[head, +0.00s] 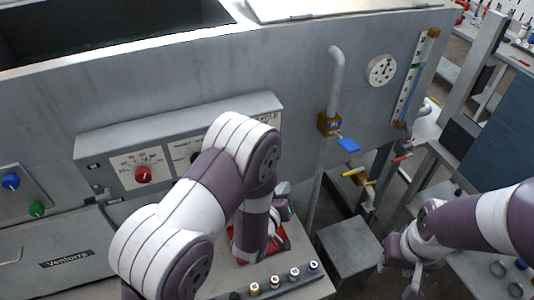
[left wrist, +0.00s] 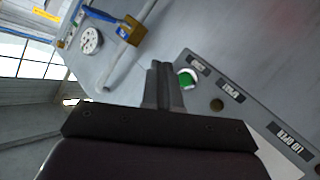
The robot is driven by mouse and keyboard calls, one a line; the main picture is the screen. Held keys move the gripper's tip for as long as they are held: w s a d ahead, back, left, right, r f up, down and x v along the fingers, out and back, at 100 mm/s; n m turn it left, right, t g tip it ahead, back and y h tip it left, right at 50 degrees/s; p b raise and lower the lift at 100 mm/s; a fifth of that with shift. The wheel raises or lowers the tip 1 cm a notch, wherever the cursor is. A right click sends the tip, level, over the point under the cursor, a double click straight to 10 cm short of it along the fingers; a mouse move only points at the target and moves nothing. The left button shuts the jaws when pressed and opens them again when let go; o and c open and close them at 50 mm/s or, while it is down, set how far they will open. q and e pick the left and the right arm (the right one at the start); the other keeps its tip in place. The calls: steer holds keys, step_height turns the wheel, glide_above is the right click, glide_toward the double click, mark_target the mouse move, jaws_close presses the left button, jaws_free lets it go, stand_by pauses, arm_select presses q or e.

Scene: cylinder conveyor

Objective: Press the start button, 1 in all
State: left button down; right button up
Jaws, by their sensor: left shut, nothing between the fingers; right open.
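A round green button (left wrist: 187,79) with a pale ring sits on a grey control panel in the left wrist view. Small dark labels lie beside it, too blurred to read surely. My left gripper (left wrist: 163,68) is shut and empty, its fingertips just beside the green button in that picture; I cannot tell whether they touch the panel. In the head view my left arm covers this part of the panel and the button is hidden. My right gripper (head: 402,272) is open and empty at the lower right, away from the panel.
The grey control panel (head: 110,142) has a red dial knob (head: 143,174). A blue knob (head: 11,181) and another green one (head: 37,209) are at far left. A pipe (head: 336,75) with a blue-handled valve (head: 347,144) stands right of my left arm. Several coloured knobs line the front.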

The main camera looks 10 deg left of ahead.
arm_select(q)
steer(key=w+a, duration=0.4)
steer(key=w, duration=0.4)
steer(key=shift+a+f, duration=0.15)
steer(key=shift+a, duration=0.25)
arm_select(e)
steer(key=shift+w+d+f, duration=0.1)
steer(key=shift+w+f, duration=0.2)
steer(key=shift+w, duration=0.15)
arm_select(q)
steer(key=shift+w, duration=0.15)
arm_select(e)
steer(key=shift+w, duration=0.1)
steer(key=shift+f, duration=0.1)
stand_by(1.1)
arm_select(q)
steer(key=shift+w+a+b, duration=0.2)
steer(key=shift+w+b, duration=0.1)
steer(key=shift+b, duration=0.05)
arm_select(e)
steer(key=shift+f, duration=0.15)
